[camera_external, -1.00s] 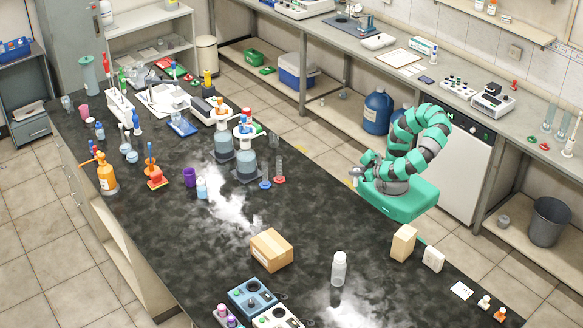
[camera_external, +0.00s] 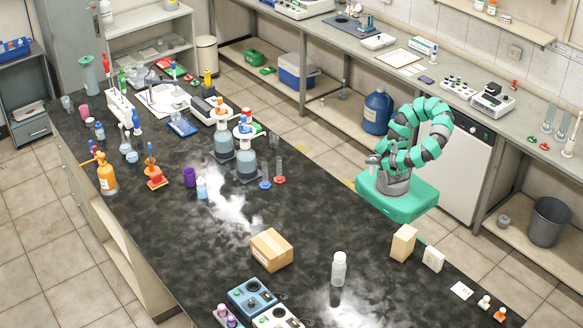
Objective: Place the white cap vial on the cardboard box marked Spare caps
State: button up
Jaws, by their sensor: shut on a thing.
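My gripper (camera_external: 373,161) is at the front of the folded teal arm, above the far right edge of the black bench. It is shut on a small pale thing, too small here to tell for sure whether it is the white cap vial. A closed brown cardboard box (camera_external: 271,250) sits on the near middle of the bench, well below and left of my gripper, not touching it. I cannot read any marking on it. A taller tan box (camera_external: 403,243) stands near the right edge, and its marking is also unreadable.
A clear bottle with a pale cap (camera_external: 339,268) stands right of the brown box. A white box (camera_external: 433,259) stands beside the tan one. A blue-topped device (camera_external: 252,298) is at the near edge. The bench between my gripper and the brown box is clear.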

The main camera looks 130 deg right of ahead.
jog(key=w+a+r+n+t+y+p, duration=0.1)
jog(key=w+a+n+t+y+p, duration=0.15)
jog(key=w, duration=0.75)
jog(key=w+a+r+n+t+y+p, duration=0.1)
jog(key=w+a+n+t+y+p, duration=0.2)
jog(key=w, duration=0.8)
jog(key=w+a+r+n+t+y+p, duration=0.1)
jog(key=w+a+n+t+y+p, duration=0.2)
jog(key=w, duration=0.7)
jog(key=w+d+r+n+y+p, duration=0.1)
jog(key=w+r+n+y+p, duration=0.2)
jog(key=w, duration=0.6)
jog(key=w+d+r+n+y+p, duration=0.1)
jog(key=w+r+n+y, duration=0.3)
jog(key=w, duration=0.4)
jog(key=shift+n+t, duration=0.25)
jog(key=shift+n, duration=0.3)
jog(key=shift+d+b+x, duration=0.1)
jog(key=shift+d+x, duration=0.1)
jog(key=shift+x, duration=2.7)
jog(key=shift+d+b+x, duration=0.1)
jog(key=shift+d+x, duration=0.05)
jog(key=shift+x, duration=2.75)
jog(key=shift+d+b+x, duration=0.1)
jog(key=shift+d+x, duration=0.1)
jog(key=shift+x, duration=2.7)
jog(key=shift+w+r, duration=0.15)
jog(key=shift+w, duration=0.05)
